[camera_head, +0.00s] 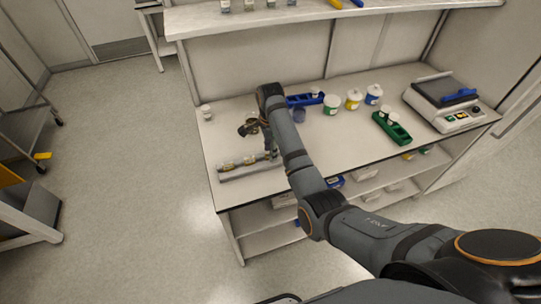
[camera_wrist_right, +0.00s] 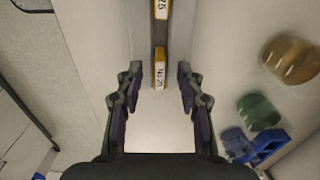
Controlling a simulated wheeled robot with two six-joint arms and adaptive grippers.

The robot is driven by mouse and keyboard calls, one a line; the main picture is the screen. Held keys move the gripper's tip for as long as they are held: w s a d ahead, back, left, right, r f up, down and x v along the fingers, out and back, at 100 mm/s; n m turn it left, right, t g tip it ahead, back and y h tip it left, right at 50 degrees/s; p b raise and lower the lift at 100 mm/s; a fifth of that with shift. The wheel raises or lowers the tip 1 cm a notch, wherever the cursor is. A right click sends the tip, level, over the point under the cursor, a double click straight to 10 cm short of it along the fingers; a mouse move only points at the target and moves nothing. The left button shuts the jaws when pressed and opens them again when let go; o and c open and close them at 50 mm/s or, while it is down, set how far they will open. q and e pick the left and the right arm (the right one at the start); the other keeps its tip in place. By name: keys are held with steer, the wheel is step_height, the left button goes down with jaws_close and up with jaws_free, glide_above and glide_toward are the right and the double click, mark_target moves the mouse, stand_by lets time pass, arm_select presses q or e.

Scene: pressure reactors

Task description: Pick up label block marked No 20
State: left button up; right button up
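The label block marked No 20 (camera_wrist_right: 159,74) is a small yellow block with a white face, in the middle of the right wrist view at the near end of a narrow rail. My right gripper (camera_wrist_right: 159,86) is open, its two fingers on either side of the block with gaps, apart from it. In the head view my right gripper (camera_head: 270,150) points down at the right end of the grey rail (camera_head: 250,173) on the bench. The block's marking is too small to read there. My left gripper is not in view.
Another yellow label block (camera_wrist_right: 162,9), ending in 5, sits farther along the rail. Blurred brown (camera_wrist_right: 291,60) and green (camera_wrist_right: 258,112) jars stand to the right. A green rack (camera_head: 391,127) and a scale-like device (camera_head: 450,118) stand right on the bench (camera_head: 335,155).

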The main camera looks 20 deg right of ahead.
jaws_close()
stand_by(0.3)
step_height(320, 180, up, 4)
steer(key=shift+r, duration=0.2)
step_height(320, 180, up, 6)
steer(key=p, duration=0.5)
steer(key=shift+f, duration=0.2)
